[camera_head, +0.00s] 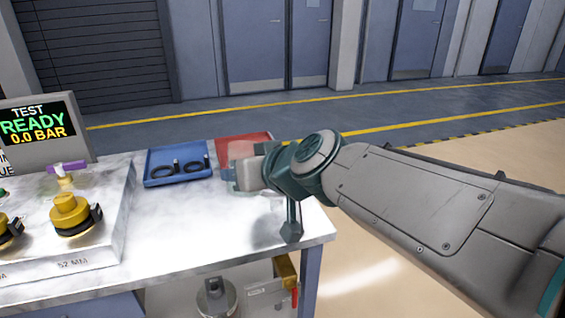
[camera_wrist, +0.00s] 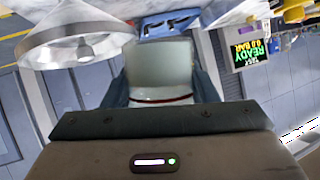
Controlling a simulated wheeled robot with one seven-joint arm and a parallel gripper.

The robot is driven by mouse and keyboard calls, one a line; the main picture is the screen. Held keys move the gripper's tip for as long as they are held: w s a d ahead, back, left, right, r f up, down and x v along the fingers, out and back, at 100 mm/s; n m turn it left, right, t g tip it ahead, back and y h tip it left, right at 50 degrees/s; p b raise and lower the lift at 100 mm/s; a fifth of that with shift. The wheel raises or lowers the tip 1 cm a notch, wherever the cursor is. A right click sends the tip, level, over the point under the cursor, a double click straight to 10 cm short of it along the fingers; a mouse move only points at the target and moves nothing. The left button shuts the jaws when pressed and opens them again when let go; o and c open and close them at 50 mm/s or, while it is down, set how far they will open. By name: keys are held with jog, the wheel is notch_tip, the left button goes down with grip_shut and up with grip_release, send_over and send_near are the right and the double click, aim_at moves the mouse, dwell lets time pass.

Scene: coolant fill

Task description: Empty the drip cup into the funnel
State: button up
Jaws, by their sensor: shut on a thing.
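My gripper (camera_head: 236,174) is over the back right part of the bench and is shut on a pale, translucent drip cup (camera_wrist: 160,65). In the wrist view the cup stands out between the dark fingers, with a thin red line near its lower edge. I cannot see what is inside it or tell its tilt. A wide metallic cone, which looks like the funnel (camera_wrist: 76,42), is at upper left in the wrist view, apart from the cup in the picture. I cannot make the funnel out in the head view.
A blue tray (camera_head: 160,182) with black rings and a red tray (camera_head: 255,140) lie behind my gripper. A yellow-capped fitting (camera_head: 70,212) and a READY display (camera_head: 38,125) are at left. The marble bench top (camera_head: 190,235) is clear in front.

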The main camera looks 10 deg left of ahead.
jog(key=shift+w+d+f+m+g+p, duration=0.15)
jog(key=shift+w+m+g+p, duration=0.3)
jog(key=shift+p, duration=0.55)
jog(key=shift+w+d+r+m+g+p, duration=0.2)
jog(key=shift+w+r+m+g+p, duration=0.35)
jog(key=shift+p, duration=1.6)
jog(key=shift+w+d+r+m+g+p, duration=0.25)
jog(key=shift+w+g+p, duration=0.4)
jog(key=shift+p, duration=1.5)
jog(key=shift+a+f+m+g+y+p, duration=0.1)
jog(key=shift+f+m+g+y+p, duration=0.35)
jog(key=shift+p, duration=1.25)
jog(key=shift+f+m+g+y+p, duration=0.15)
jog(key=shift+m+g+p, duration=0.4)
jog(key=shift+p, duration=1.1)
jog(key=shift+w+r+m+g+p, duration=0.15)
jog(key=shift+r+m+g+p, duration=0.45)
jog(key=shift+p, duration=2.05)
